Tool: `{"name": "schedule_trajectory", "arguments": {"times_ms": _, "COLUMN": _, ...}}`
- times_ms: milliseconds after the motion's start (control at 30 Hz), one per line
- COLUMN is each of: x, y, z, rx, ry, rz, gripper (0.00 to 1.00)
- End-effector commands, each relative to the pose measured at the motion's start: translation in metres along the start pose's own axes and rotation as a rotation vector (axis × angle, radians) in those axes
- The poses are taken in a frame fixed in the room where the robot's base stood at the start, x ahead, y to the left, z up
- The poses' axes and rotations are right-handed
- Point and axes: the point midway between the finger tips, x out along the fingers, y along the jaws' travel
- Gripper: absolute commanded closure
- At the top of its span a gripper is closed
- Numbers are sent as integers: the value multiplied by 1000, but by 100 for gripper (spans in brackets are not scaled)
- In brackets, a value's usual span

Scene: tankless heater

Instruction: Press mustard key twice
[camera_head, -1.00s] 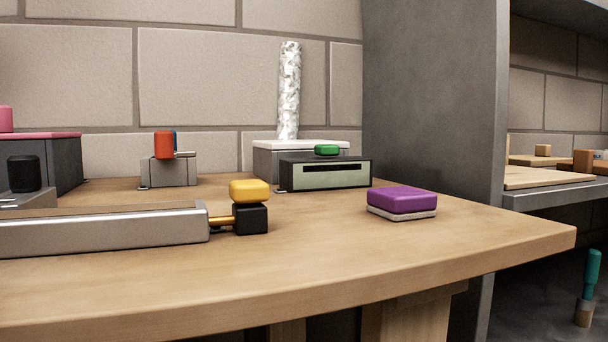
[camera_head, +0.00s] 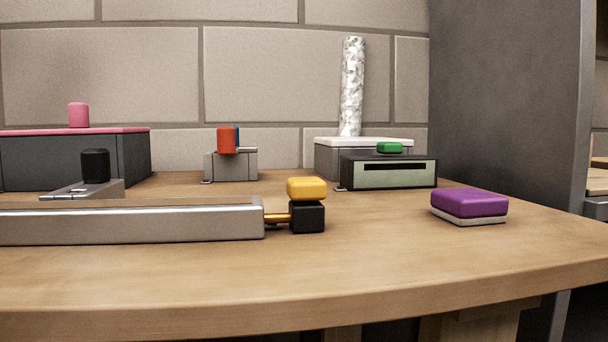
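The mustard key (camera_head: 306,188) is a rounded yellow block. It sits on top of a small black cube (camera_head: 307,217) near the middle of the wooden table. A short brass-coloured rod (camera_head: 276,217) joins the cube to a long silver bar on its left. Nothing touches the key in this view. My gripper is not in view.
A purple block on a pale base (camera_head: 469,204) is to the right. Behind are a dark box with a green button (camera_head: 390,148), a red knob on a grey block (camera_head: 227,140) and a black knob (camera_head: 95,166). The silver bar (camera_head: 130,222) lies left. A grey partition (camera_head: 505,100) bounds the right.

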Motion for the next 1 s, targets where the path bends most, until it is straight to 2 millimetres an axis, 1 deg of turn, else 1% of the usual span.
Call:
{"name": "schedule_trajectory", "arguments": {"times_ms": 67, "x": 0, "y": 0, "z": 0, "rx": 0, "ry": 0, "rz": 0, "gripper": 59}}
{"name": "schedule_trajectory", "arguments": {"times_ms": 733, "x": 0, "y": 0, "z": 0, "rx": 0, "ry": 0, "rz": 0, "gripper": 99}}
{"name": "schedule_trajectory", "arguments": {"times_ms": 767, "x": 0, "y": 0, "z": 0, "rx": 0, "ry": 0, "rz": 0, "gripper": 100}}
{"name": "schedule_trajectory", "arguments": {"times_ms": 1000, "x": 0, "y": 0, "z": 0, "rx": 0, "ry": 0, "rz": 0, "gripper": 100}}
